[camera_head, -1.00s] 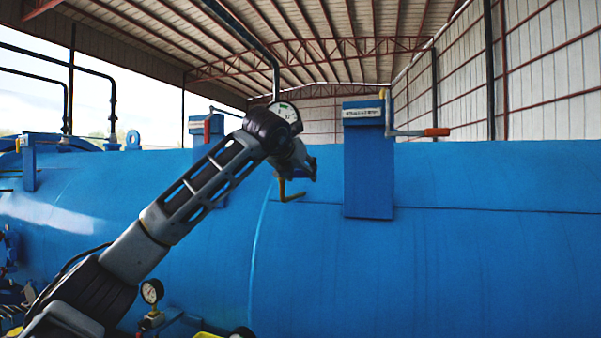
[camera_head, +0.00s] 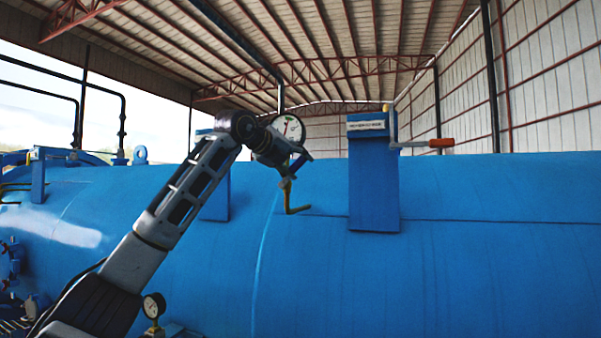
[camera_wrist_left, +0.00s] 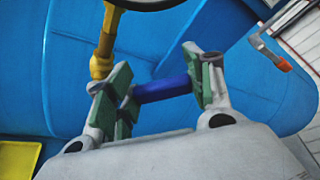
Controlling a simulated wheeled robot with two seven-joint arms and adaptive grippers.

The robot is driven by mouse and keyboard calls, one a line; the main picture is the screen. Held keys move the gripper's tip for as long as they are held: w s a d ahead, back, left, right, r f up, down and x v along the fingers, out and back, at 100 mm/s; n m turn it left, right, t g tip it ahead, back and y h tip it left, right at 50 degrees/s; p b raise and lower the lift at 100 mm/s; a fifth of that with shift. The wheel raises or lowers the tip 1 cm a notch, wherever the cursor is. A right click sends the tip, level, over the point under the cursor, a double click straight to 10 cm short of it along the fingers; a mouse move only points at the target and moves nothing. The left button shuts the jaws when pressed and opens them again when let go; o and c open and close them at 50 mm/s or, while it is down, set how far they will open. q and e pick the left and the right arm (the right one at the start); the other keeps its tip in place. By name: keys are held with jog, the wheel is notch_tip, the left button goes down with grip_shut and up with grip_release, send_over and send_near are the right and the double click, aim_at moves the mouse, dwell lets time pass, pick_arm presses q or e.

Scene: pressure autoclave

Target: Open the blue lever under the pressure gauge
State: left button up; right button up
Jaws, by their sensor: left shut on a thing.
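The pressure gauge (camera_head: 288,128), with a round white dial, stands on top of the big blue tank, above a bent yellow pipe (camera_head: 290,197). My left gripper (camera_head: 287,165) is just below the dial and hides part of the pipe and the lever. In the left wrist view, the blue lever (camera_wrist_left: 163,89) runs between the green-padded fingers of the left gripper (camera_wrist_left: 160,87), which is shut on it. The yellow pipe (camera_wrist_left: 103,50) is beside the left finger, and the gauge's dark rim shows at the top. My right gripper is out of view.
The blue tank (camera_head: 450,270) fills the lower scene. A blue post (camera_head: 374,185) with a label stands right of the gauge, near an orange-red handle (camera_head: 441,143). A smaller gauge (camera_head: 154,305) sits low, beside my left arm.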

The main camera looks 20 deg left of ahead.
pick_arm(q)
jog(key=shift+a+r+n+t+h+b, duration=0.2)
jog(key=shift+a+r+n+h, duration=0.1)
jog(key=shift+a+n, duration=0.25)
jog(key=shift+a+r+n+t+h+b, duration=0.2)
jog(key=shift+a+r+n, duration=0.05)
jog(key=shift+a+n, duration=0.25)
jog(key=shift+a+r+n+h+b, duration=0.2)
jog(key=shift+a+n+b, duration=0.1)
jog(key=shift+a+n, duration=0.25)
jog(key=shift+a+r+n+h+b, duration=0.1)
jog(key=shift+a+n+h+b, duration=0.15)
jog(key=shift+a+n, duration=0.25)
jog(key=shift+w+a+n+t+h+b, duration=0.1)
jog(key=shift+a+n+t+h+b, duration=0.15)
jog(key=shift+a+n+t+b, duration=0.6)
jog(key=shift+a+r+n, duration=0.15)
jog(key=shift+a+n, duration=0.25)
jog(key=shift+n, duration=0.55)
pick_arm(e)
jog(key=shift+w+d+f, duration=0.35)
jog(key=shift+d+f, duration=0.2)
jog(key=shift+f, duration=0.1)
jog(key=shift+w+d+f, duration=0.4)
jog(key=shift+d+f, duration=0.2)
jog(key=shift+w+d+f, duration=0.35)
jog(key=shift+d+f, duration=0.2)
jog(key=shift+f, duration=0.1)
